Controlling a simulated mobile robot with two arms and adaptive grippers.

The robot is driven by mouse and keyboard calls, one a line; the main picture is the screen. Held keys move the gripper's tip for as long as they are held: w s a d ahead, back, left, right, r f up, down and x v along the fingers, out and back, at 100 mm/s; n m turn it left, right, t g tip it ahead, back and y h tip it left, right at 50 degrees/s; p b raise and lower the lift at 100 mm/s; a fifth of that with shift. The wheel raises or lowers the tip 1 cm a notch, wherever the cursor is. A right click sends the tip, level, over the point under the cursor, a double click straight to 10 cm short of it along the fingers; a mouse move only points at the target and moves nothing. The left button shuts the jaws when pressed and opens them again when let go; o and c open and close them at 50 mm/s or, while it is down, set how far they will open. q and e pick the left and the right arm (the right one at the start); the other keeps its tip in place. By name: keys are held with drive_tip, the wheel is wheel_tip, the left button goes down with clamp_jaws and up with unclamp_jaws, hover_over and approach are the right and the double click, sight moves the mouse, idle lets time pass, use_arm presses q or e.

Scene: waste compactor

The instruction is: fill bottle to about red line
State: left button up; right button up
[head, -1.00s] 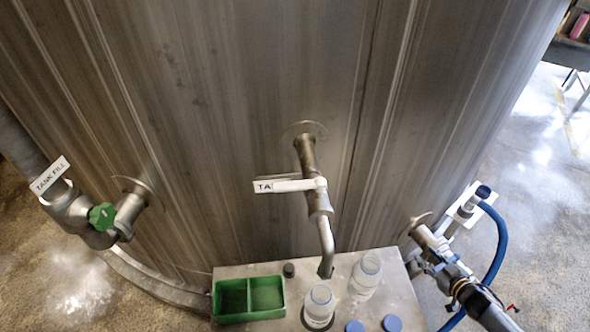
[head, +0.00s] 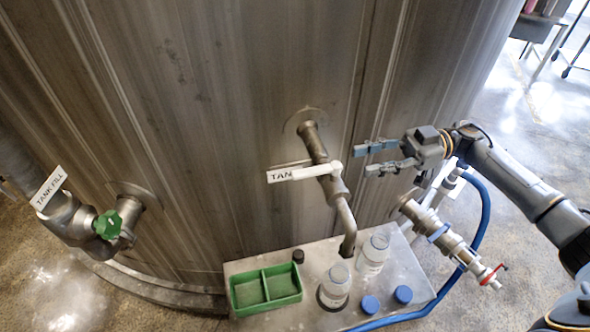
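A clear bottle (head: 335,288) stands open on the steel stand, close to the mouth of the tank's bent spout (head: 347,222). A second clear bottle (head: 373,254) stands behind it to the right. No red line can be made out on either bottle. The spout's white valve handle (head: 318,171) points left across a partly hidden tag reading "TAN". My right gripper (head: 372,158) is open and empty, its fingers pointing left, to the right of the handle and apart from it. My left gripper is not in view.
The steel stand (head: 405,272) also holds a green two-part tray (head: 265,288), a small black cap (head: 298,256) and two blue caps (head: 370,304). A lower valve (head: 445,240) with a blue hose (head: 484,220) is at the right. A green-knobbed fill valve (head: 107,224) is at the left.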

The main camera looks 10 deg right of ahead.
sight(338, 164)
drive_tip(key=a+p, duration=0.1)
drive_tip(key=a, duration=0.1)
drive_tip(key=a+p, duration=0.1)
drive_tip(key=a, duration=0.2)
drive_tip(key=shift+a+r+p, duration=0.2)
drive_tip(key=shift+a+p, duration=0.1)
drive_tip(key=shift+p, duration=0.1)
drive_tip(key=a+p, duration=0.2)
drive_tip(key=a, duration=0.4)
drive_tip(key=shift+s+f, duration=0.1)
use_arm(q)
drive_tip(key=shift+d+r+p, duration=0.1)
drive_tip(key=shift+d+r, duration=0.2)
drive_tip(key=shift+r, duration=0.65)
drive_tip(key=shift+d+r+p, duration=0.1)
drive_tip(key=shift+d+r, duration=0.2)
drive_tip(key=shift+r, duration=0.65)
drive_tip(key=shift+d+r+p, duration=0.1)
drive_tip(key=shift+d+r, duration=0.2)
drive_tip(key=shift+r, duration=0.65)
use_arm(e)
drive_tip(key=shift+a+f, duration=0.15)
drive_tip(key=shift+a, duration=0.55)
drive_tip(key=shift+c, duration=0.4)
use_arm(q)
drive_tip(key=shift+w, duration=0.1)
use_arm(e)
clamp_jaws()
